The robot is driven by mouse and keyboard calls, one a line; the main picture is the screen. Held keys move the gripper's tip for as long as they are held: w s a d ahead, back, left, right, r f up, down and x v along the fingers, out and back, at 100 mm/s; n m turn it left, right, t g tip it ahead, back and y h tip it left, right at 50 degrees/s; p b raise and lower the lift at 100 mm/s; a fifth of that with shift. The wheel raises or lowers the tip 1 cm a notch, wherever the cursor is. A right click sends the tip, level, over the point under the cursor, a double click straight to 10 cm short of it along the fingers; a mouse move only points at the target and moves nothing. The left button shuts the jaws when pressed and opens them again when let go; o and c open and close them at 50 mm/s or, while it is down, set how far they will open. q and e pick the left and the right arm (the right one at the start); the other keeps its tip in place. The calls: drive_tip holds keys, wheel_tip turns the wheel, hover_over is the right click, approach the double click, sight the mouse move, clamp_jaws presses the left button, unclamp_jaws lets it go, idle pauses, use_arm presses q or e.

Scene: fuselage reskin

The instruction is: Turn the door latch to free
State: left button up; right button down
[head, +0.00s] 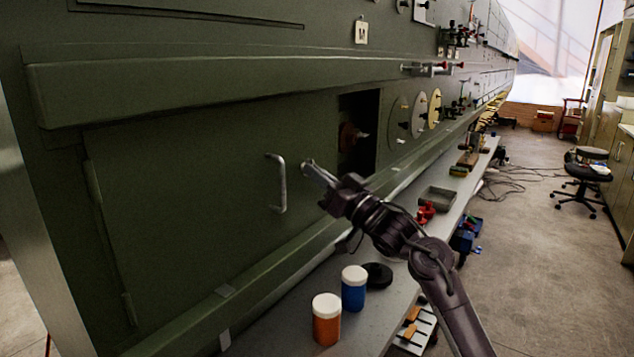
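The green door (190,215) is closed flush in the dark green fuselage side, with hinges on its left edge. A silver pull handle (280,184) stands on its right part. The small silver door latch (307,164) is just right of the handle, near the door's right edge. My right gripper (326,180) reaches in from the lower right, with its tip at the latch. The fingers and latch overlap, so I cannot tell whether the gripper is open or shut on the latch. My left gripper is not in view.
A dark square opening (358,135) lies right of the door. Below, a grey bench (378,318) carries an orange jar (326,322), a blue jar (353,290), a black disc (377,275) and a grey tray (437,199). The floor (530,270) at right is mostly clear.

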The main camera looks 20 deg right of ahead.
drive_tip(key=shift+f+n+g+y+b, duration=0.15)
drive_tip(key=shift+n+g+y+b, duration=0.55)
drive_tip(key=shift+n, duration=0.9)
drive_tip(key=c, duration=1.6)
unclamp_jaws()
drive_tip(key=shift+w, duration=0.1)
drive_tip(key=b+v, duration=0.2)
drive_tip(key=v, duration=0.6)
drive_tip(key=shift+w, duration=0.1)
